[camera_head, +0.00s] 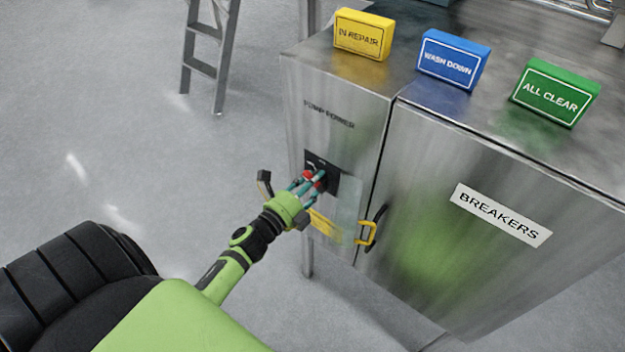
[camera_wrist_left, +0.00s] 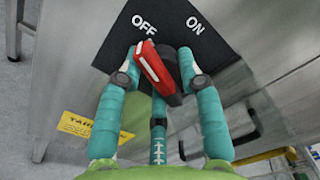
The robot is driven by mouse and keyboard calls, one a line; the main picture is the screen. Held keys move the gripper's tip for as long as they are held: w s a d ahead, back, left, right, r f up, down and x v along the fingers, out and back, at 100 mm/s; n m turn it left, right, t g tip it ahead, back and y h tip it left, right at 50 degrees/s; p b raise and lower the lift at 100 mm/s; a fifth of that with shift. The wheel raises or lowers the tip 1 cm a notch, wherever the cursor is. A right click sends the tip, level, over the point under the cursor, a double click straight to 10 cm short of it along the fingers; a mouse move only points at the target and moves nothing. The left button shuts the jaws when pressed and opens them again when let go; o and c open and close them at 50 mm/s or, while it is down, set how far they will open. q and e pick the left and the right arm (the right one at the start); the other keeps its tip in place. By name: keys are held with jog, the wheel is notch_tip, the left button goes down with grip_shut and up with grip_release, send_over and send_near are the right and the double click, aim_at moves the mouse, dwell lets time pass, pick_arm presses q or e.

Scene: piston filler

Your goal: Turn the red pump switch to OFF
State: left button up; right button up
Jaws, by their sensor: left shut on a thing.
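The red pump switch (camera_wrist_left: 152,66) sits on a black plate (camera_wrist_left: 195,42) marked OFF and ON. Its white-lined end points up and left, just under the OFF label (camera_wrist_left: 145,24). My left gripper (camera_wrist_left: 165,62) is shut on the switch, with teal fingers on both sides of it and a third finger below. In the head view, the left gripper (camera_head: 312,183) is at the plate under the PUMP POWER label, and its fingers partly hide the red switch (camera_head: 308,175). My right gripper is not in view.
The steel BREAKERS cabinet (camera_head: 440,200) stands right of the switch panel, with a black handle and a yellow padlock-like piece (camera_head: 368,236) near its edge. IN REPAIR (camera_head: 362,35), WASH DOWN (camera_head: 453,60) and ALL CLEAR (camera_head: 554,92) blocks stand on top.

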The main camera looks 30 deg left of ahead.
pick_arm(q)
jog(key=shift+w+r+n+p, duration=0.15)
jog(key=shift+n+p, duration=0.35)
jog(key=shift+n, duration=1.7)
jog(key=shift+r, duration=0.1)
jog(key=o, duration=1.1)
jog(key=shift+s+f, duration=0.2)
jog(key=s, duration=1.1)
jog(key=shift+s+a, duration=0.4)
jog(key=shift+a, duration=0.05)
